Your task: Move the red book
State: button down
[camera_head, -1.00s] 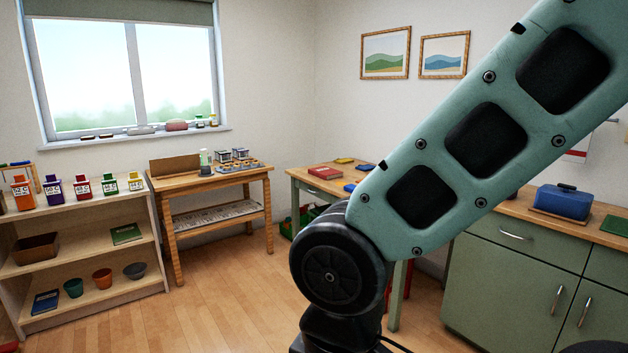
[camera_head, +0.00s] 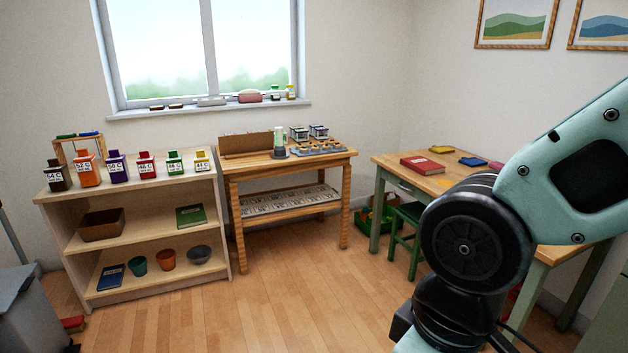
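My arm fills the lower right of the view, in front of part of that table. My gripper is outside the picture, so its state does not show. Another small red item (camera_head: 73,324) lies on the floor at the far left, beside a grey bin; it is too small and partly hidden to tell what it is.
A shelf (camera_head: 140,198) with bottles and pots and a wooden stand (camera_head: 343,156) line the wall. The floor in front is clear.

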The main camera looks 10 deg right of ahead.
aim_at(419, 164)
jog(key=i+l, duration=0.1)
jog(key=i, duration=1.95)
jog(key=i+z, duration=0.25)
jog(key=i, duration=0.3)
jog(key=i+z, duration=0.25)
jog(key=i, duration=0.25)
jog(key=i+j+z, duration=0.25)
jog(key=i, duration=0.3)
jog(key=i+z, duration=0.5)
